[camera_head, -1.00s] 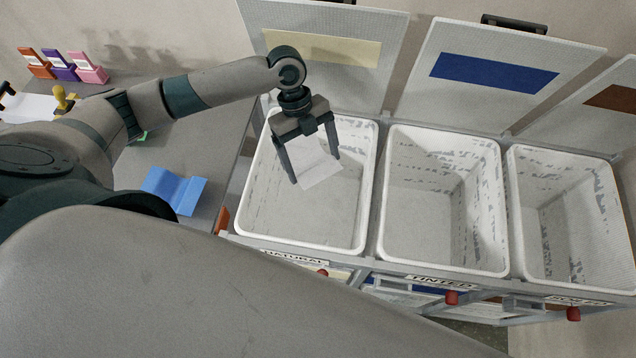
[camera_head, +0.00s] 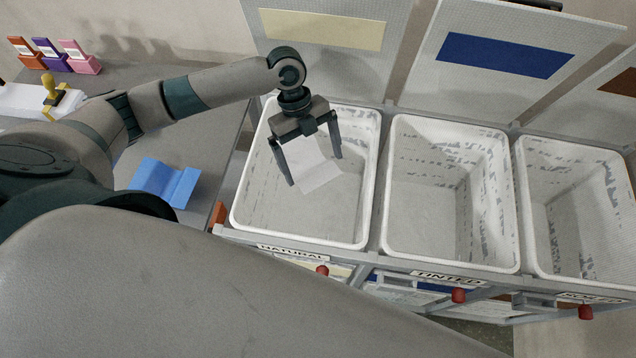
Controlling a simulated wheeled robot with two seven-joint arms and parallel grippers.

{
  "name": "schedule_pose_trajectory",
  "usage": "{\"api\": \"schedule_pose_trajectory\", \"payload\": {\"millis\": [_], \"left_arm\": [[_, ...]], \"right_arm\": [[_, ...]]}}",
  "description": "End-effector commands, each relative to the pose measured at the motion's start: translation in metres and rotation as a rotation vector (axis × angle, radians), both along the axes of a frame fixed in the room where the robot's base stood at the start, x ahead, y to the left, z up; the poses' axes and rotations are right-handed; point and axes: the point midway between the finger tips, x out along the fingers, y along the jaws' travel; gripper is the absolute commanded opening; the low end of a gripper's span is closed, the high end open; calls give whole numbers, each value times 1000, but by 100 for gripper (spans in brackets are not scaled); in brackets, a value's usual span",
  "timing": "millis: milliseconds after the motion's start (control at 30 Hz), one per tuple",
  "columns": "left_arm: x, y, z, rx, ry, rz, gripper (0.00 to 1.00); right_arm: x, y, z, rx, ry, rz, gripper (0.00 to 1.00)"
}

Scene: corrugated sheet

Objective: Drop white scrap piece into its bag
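The white scrap piece (camera_head: 319,177) is a small pale folded sheet. It sits between the two spread fingers of my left gripper (camera_head: 315,171), below the palm, and the fingers appear to grip it by its sides. The gripper points down over the leftmost white bin (camera_head: 300,243), labelled NATURAL (camera_head: 291,252). The scrap shows inside the bin's outline; its exact height above the floor is hard to tell. The bin's visible floor looks empty. My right gripper is out of view.
A middle bin (camera_head: 450,262) labelled TINTED and a right bin (camera_head: 578,278) stand alongside, both looking empty. Raised lids with cream (camera_head: 322,29), blue (camera_head: 505,51) and brown panels stand behind. A blue folded piece (camera_head: 163,182) lies on the grey table at left.

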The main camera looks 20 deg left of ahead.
Motion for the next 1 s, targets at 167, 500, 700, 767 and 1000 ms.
{"api": "schedule_pose_trajectory", "payload": {"millis": [167,500,700,767,1000], "left_arm": [[0,0,0,0,0,0,100],[5,6,15,0,-3,0,100],[11,15,40,0,-4,0,100],[12,18,48,1,-5,-1,100],[15,24,67,0,0,0,100]], "right_arm": [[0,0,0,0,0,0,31],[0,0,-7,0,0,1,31],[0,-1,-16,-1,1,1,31],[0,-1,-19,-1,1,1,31],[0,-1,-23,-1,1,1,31]]}}
